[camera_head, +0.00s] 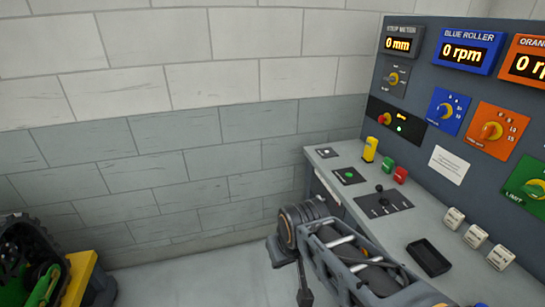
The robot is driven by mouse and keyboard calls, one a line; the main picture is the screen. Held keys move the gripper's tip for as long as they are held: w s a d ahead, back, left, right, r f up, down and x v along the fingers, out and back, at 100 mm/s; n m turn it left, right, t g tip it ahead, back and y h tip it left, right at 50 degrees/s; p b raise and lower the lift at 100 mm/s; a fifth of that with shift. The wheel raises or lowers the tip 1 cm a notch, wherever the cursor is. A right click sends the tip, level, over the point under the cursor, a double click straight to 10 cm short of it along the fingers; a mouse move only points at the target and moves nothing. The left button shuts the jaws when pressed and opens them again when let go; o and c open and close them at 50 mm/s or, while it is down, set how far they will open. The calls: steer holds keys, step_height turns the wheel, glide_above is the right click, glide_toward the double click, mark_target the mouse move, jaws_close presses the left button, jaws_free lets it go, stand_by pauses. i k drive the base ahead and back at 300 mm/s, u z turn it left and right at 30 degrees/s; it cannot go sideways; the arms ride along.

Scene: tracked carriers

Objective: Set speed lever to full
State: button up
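A black lever plate (385,203) lies on the grey console desk, right of centre in the head view. A short lever with a dark round knob (379,188) stands on it, near the plate's far edge. The plate's markings are too small to read, so I cannot tell the lever's setting or confirm that it is the speed lever. My arm reaches up from the bottom edge, in front of the desk and nearer to me than the plate. No gripper fingers can be made out.
Red (400,175) and green (388,164) buttons and a yellow block (370,149) stand behind the plate. Tracked machinery (35,265) is at lower left.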

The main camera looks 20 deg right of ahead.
mark_target(379, 188)
steer(key=z, duration=1.45)
